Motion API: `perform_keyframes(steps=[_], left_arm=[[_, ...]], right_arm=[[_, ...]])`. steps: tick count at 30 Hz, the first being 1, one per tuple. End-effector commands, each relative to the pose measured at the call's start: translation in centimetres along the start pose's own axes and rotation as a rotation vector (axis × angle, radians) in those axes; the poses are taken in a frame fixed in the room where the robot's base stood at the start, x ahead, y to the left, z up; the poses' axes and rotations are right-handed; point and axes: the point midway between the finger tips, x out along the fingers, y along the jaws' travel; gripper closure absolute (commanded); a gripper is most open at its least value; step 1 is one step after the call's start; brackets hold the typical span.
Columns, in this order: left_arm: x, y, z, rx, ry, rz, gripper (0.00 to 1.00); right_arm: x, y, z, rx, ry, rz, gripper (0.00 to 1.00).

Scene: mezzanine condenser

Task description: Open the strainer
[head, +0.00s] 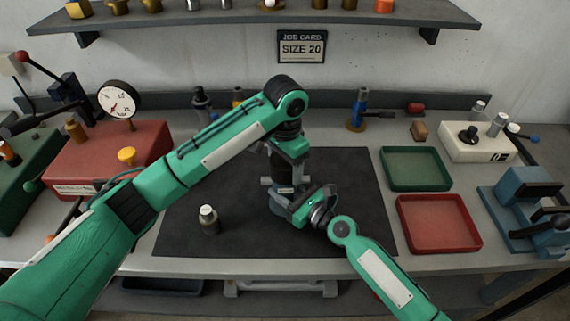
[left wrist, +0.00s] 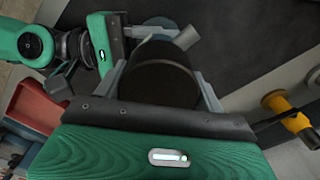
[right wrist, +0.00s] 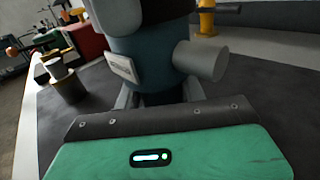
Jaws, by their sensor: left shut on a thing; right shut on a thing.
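The strainer stands upright on the dark mat (head: 200,185), with a blue-grey body (right wrist: 145,58), side stubs and a small label plate. Its dark round cap (head: 290,166) is on top. My left gripper (head: 288,150) comes from above and is shut on the cap; in the left wrist view its fingers sit either side of the cap (left wrist: 160,75). My right gripper (head: 297,208) is shut on the body low down, from the front right. Its fingers are partly hidden by the body in the right wrist view.
A small bottle with a white top (head: 208,220) stands on the mat, left of the strainer. A green tray (head: 415,184) and a red tray (head: 437,246) lie to the right, both empty. A red gauge unit (head: 85,160) stands left. A blue vise-like device (head: 505,213) stands far right.

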Motion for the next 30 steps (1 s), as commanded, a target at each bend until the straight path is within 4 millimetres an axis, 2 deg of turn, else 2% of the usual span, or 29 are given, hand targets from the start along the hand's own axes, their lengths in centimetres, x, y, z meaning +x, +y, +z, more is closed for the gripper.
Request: perform_keyframes(steps=[9,24,30], left_arm=[[-0.17,-0.21,-0.03,-0.562,0.004,0.001,0.57],[-0.27,-0.38,0.04,-1.364,0.007,0.002,0.56],[-0.29,-0.37,0.05,-1.622,0.007,0.004,0.57]], right_arm=[[0.09,0.31,0.34,-0.003,-0.005,0.005,1.0],[0.1,0.46,0.33,-0.003,-0.005,0.008,1.0],[0.09,0.47,0.32,-0.002,-0.005,0.008,1.0]])
